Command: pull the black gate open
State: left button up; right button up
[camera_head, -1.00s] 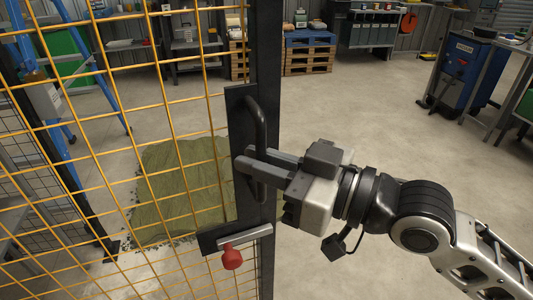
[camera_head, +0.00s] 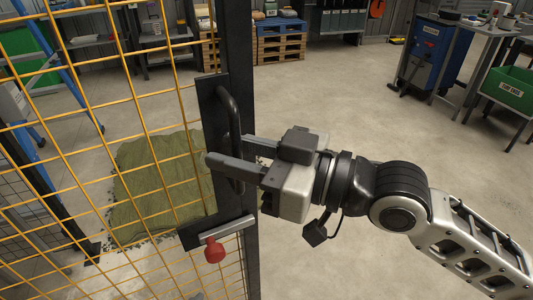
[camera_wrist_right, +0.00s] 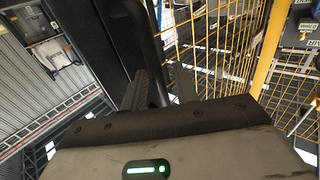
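The black gate (camera_head: 236,60) is a dark upright frame with yellow wire mesh (camera_head: 130,100), at the left of the head view. Its black bar handle (camera_head: 229,106) stands on a dark plate. The handle also shows in the right wrist view (camera_wrist_right: 132,38), running down to the fingers (camera_wrist_right: 146,92). A grey latch bar (camera_head: 228,229) with a red knob (camera_head: 214,250) sits below the handle. My left gripper is out of view.
Pallets (camera_head: 280,45) stand at the back. A blue cabinet (camera_head: 430,50) and a green bin (camera_head: 510,88) stand at the right. The concrete floor right of the gate is clear.

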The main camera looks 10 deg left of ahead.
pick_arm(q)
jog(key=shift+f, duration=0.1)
pick_arm(e)
jog(key=shift+d+f, duration=0.1)
pick_arm(q)
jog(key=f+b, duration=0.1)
jog(key=b, duration=0.2)
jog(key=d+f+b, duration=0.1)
jog(key=b, duration=0.2)
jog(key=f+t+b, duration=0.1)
jog(key=b, duration=0.2)
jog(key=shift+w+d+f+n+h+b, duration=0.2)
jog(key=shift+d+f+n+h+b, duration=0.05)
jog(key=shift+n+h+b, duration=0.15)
pick_arm(e)
jog(key=v, duration=1.5)
jog(key=shift+d, duration=0.35)
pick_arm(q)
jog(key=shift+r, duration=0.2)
pick_arm(e)
jog(key=p+x, duration=0.9)
jog(key=x, duration=0.6)
jog(key=shift+a+p, duration=0.35)
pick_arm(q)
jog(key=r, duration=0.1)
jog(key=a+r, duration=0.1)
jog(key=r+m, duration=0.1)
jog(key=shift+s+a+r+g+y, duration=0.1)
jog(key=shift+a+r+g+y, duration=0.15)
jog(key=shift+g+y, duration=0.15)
